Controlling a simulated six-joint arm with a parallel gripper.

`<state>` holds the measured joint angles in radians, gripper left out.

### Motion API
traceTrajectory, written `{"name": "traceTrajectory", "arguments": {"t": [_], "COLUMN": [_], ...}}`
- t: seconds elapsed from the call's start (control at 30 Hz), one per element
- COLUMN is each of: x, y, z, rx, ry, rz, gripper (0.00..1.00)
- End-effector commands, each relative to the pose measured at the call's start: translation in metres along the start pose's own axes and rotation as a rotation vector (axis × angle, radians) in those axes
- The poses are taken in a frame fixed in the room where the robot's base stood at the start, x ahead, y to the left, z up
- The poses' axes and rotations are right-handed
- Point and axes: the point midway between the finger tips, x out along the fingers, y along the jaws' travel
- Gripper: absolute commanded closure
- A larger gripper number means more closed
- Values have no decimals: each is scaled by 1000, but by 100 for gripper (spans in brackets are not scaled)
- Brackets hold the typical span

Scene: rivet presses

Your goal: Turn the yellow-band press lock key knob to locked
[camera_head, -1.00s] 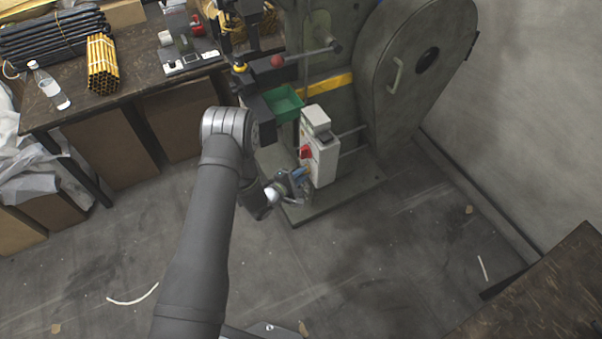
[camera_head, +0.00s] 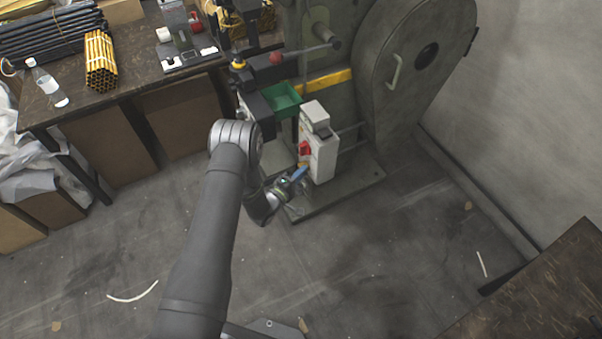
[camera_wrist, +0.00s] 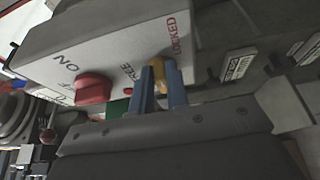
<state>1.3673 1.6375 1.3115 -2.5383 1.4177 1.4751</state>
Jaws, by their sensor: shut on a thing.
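The yellow-band press (camera_head: 350,30) stands at the back, with a yellow band (camera_head: 330,82) across its frame. A pale control box (camera_head: 323,157) is on its front. In the wrist view the box face (camera_wrist: 115,45) carries a red switch knob (camera_wrist: 93,88) near "ON", and a yellow key knob (camera_wrist: 158,72) between the words "FREE" and "LOCKED". My gripper (camera_wrist: 162,82) has its two blue-grey fingers shut on the key knob, one on each side. The fingers partly hide the knob, and its exact angle is unclear. In the head view the gripper (camera_head: 298,174) is at the box's lower left.
A workbench (camera_head: 120,75) with a bottle, rods and tools is at the left. A dark table (camera_head: 545,300) is at the lower right. The floor between is mostly clear.

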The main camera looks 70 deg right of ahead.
Motion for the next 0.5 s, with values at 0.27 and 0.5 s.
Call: {"name": "traceTrajectory", "arguments": {"t": [0.27, 0.5], "x": [0, 0], "y": [0, 0], "z": [1, 1], "rx": [2, 1], "ry": [-3, -3], "rz": [0, 0], "gripper": [100, 64]}}
